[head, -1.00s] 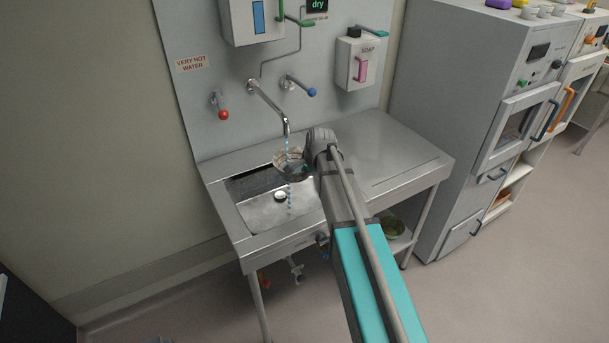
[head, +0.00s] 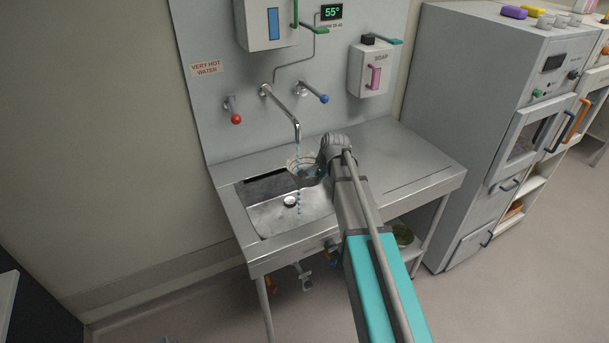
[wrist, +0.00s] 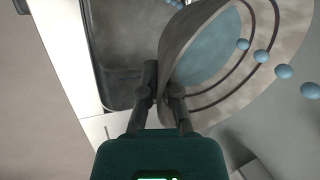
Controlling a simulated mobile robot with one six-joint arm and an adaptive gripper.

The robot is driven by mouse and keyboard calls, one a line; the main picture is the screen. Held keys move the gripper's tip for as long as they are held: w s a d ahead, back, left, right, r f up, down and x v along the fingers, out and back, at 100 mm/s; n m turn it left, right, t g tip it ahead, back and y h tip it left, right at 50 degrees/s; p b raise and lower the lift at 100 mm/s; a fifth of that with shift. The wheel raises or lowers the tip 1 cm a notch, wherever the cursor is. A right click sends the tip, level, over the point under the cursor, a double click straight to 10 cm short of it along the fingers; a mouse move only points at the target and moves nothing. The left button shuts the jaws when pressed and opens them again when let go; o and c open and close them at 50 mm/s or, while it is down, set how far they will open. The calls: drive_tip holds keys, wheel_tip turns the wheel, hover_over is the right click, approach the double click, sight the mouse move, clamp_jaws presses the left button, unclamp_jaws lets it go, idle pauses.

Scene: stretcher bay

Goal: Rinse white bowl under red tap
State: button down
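The bowl (head: 305,174) is under the spout (head: 284,106), above the sink basin. A stream of blue drops (head: 298,150) falls from the spout at the bowl, and drops also show below it. In the wrist view the bowl (wrist: 188,32) has a pale inside with dark rings and a pool of blue water. My gripper (wrist: 163,88) is shut on the bowl's rim, one finger on each side of the wall. In the head view my gripper (head: 326,158) is partly hidden by my own arm. The red tap handle (head: 236,118) is on the wall, left of the spout.
The steel sink (head: 265,222) has a drain in its basin and a clear drainboard (head: 410,160) at right. A blue tap handle (head: 324,98), a soap dispenser (head: 372,72) and a display (head: 331,12) reading 55° are on the wall. A grey cabinet (head: 475,110) stands at right.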

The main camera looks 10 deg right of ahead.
drive_tip(key=shift+s+a, duration=0.3)
drive_tip(key=shift+a, duration=0.25)
idle(0.4)
drive_tip(key=shift+s, duration=0.1)
idle(0.4)
drive_tip(key=s+d, duration=0.4)
drive_tip(key=s, duration=0.2)
drive_tip(key=shift+s+d, duration=0.25)
idle(0.8)
idle(1.6)
drive_tip(key=s+d+r+p, duration=0.2)
drive_tip(key=s+r+p, duration=0.2)
drive_tip(key=shift+d, duration=0.35)
drive_tip(key=shift+s, duration=0.1)
idle(0.7)
drive_tip(key=shift+f, duration=0.25)
